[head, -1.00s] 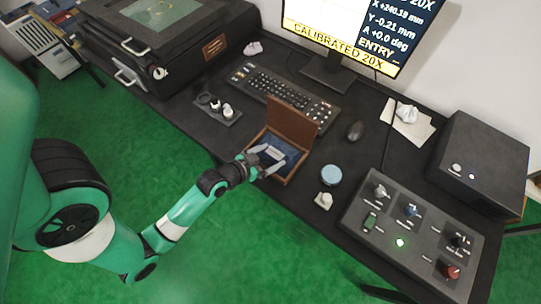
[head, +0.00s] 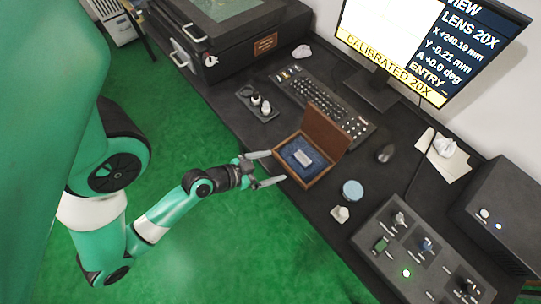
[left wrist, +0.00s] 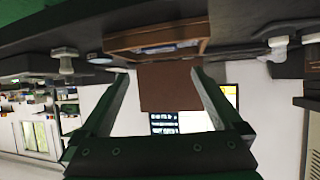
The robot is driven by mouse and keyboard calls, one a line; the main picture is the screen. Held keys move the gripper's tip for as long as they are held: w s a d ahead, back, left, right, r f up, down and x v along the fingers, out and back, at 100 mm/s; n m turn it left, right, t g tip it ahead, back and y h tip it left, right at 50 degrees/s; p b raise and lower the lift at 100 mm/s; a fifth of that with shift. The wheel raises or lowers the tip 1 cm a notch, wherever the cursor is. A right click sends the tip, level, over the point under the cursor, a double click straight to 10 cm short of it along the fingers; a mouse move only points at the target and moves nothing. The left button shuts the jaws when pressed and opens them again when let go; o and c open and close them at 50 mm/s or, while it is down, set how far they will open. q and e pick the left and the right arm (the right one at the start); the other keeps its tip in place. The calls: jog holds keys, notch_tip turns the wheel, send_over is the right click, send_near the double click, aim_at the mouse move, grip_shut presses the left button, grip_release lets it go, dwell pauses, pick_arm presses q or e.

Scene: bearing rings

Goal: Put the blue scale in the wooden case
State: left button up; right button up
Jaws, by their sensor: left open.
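The wooden case (head: 327,133) stands open on the black table, with its lid raised at the back. Inside it lies a flat blue piece (head: 293,165) with a pale grey block or label on top; I cannot tell scale from lining. My left gripper (head: 274,168) is open and empty, just outside the case's front left edge, its fingers apart and pointing toward it. In the left wrist view the case (left wrist: 155,39) shows upside down beyond the open fingers (left wrist: 160,78), with a bluish piece inside. My right gripper is not in view.

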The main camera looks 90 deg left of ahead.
pick_arm(q)
jog(key=shift+s+r, duration=0.1)
jog(key=shift+s, duration=0.05)
jog(key=w+r+m+t+h, duration=0.15)
jog(key=w+r+t, duration=0.25)
jog(key=w+r, duration=0.85)
jog(key=w+r+m+t+h, duration=0.1)
jog(key=w+r+m+t, duration=0.25)
jog(key=w+r, duration=0.85)
jog(key=s+d+r+t+h, duration=0.1)
jog(key=s+d+r+t, duration=0.1)
jog(key=r, duration=1)
jog(key=s+d+r+t+h, duration=0.2)
jog(key=d+r, duration=0.5)
jog(key=r, duration=0.4)
jog(key=s+d+r+t+h, duration=0.1)
jog(key=d+r+t, duration=0.3)
jog(key=r, duration=0.8)
jog(key=shift+s+d+r+m+t, duration=0.35)
jog(key=shift+s+d, duration=0.1)
jog(key=shift+s, duration=0.25)
